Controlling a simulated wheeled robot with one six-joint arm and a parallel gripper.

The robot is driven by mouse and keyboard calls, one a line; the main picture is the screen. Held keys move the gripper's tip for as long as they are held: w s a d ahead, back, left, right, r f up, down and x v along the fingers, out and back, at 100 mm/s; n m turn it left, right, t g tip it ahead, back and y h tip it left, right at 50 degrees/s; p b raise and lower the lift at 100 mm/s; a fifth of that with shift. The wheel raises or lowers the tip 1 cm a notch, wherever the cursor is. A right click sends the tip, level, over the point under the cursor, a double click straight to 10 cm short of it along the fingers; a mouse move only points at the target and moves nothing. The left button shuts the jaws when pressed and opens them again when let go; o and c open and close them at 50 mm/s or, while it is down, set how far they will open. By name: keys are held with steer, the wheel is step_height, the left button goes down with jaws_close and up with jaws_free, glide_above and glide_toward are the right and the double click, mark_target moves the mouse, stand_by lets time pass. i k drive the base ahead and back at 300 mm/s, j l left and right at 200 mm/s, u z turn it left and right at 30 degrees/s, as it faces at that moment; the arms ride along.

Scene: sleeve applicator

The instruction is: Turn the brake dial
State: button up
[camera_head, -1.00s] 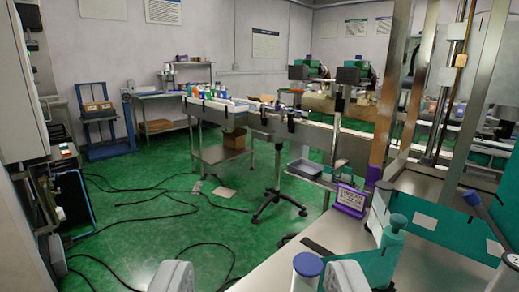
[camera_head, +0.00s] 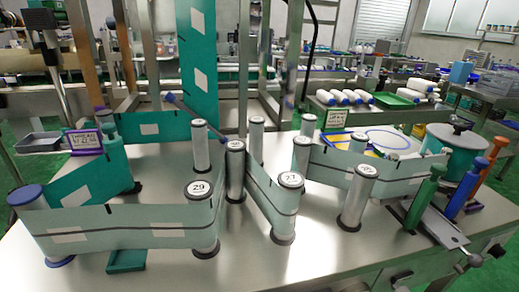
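No part is clearly marked as the brake dial. At the right of the bench, a green roll (camera_head: 453,163) carries a grey round disc (camera_head: 457,136) with a small knob on top; I cannot tell whether this is the dial. Green, blue and orange handles (camera_head: 425,197) stand upright just in front of the roll, on and beside a metal plate. My gripper does not show in this view, so its opening is hidden.
A teal strip (camera_head: 120,228) winds around several upright numbered metal rollers (camera_head: 201,220) on the steel bench (camera_head: 330,262). A blue-capped roller (camera_head: 28,200) stands at left. Metal posts rise behind. The bench's front strip is mostly clear.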

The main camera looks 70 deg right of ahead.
mark_target(497, 251)
steer(key=z, duration=2.95)
steer(key=k+l+u, duration=0.1)
steer(key=l, duration=0.15)
steer(key=k+l+u, duration=0.15)
steer(key=l, duration=0.15)
steer(key=z, duration=0.45)
steer(key=i+j, duration=0.05)
